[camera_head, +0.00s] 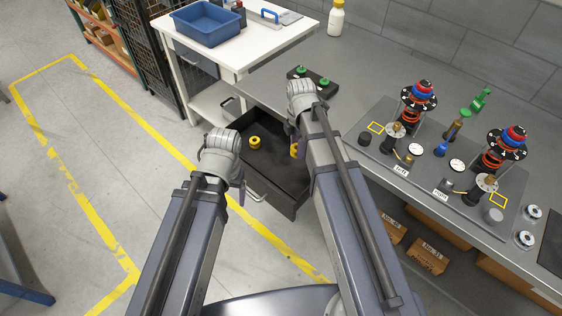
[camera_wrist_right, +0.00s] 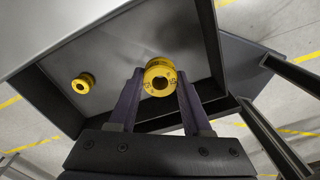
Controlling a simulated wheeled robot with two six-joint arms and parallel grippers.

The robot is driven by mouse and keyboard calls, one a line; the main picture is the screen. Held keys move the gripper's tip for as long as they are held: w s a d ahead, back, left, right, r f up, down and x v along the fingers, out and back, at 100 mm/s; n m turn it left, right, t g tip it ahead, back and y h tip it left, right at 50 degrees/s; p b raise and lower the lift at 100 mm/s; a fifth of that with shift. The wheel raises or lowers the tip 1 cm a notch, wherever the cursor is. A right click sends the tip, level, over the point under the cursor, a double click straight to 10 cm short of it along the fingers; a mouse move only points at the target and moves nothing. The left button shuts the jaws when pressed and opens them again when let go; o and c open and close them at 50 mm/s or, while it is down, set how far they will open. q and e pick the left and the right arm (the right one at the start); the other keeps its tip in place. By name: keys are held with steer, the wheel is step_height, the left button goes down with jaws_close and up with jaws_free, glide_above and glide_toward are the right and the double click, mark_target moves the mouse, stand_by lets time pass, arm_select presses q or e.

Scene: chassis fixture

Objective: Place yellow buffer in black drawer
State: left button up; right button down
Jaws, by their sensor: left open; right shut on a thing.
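One yellow buffer (camera_head: 255,142) lies in the open black drawer (camera_head: 284,203); it also shows in the right wrist view (camera_wrist_right: 83,83). My right gripper (camera_wrist_right: 160,88) is shut on a second yellow buffer (camera_wrist_right: 160,70), gripping it from both sides over the drawer. In the head view this held buffer (camera_head: 293,151) is partly hidden by my right arm. How high it is above the drawer floor is hard to tell. My left gripper (camera_head: 241,190) is open at the front of the drawer, near its handle (camera_head: 256,194).
A white workbench with a blue bin (camera_head: 207,22) stands behind the drawer. A grey counter (camera_head: 352,80) to the right carries a black tray with green-topped parts (camera_head: 323,83), a fixture plate with red-and-blue-topped spring assemblies (camera_head: 418,97), and a yellow-capped bottle (camera_head: 336,18). Floor to the left is clear.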

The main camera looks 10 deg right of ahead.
mark_target(295, 174)
arm_select(q)
steer(key=shift+f+b, duration=0.35)
steer(key=shift+f, duration=0.45)
arm_select(e)
steer(key=shift+f, duration=0.8)
arm_select(q)
step_height(295, 174, down, 10)
steer(key=b, duration=1)
arm_select(e)
step_height(295, 174, down, 10)
steer(key=shift+f, duration=0.1)
arm_select(q)
steer(key=shift+f, duration=0.1)
arm_select(e)
steer(key=shift+c, duration=1.7)
jaws_free()
arm_select(q)
step_height(295, 174, up, 12)
steer(key=p, duration=1.2)
steer(key=shift+r, duration=0.2)
arm_select(e)
step_height(295, 174, up, 12)
steer(key=shift+r, duration=0.2)
steer(key=shift+s+m, duration=0.1)
steer(key=shift+m, duration=0.2)
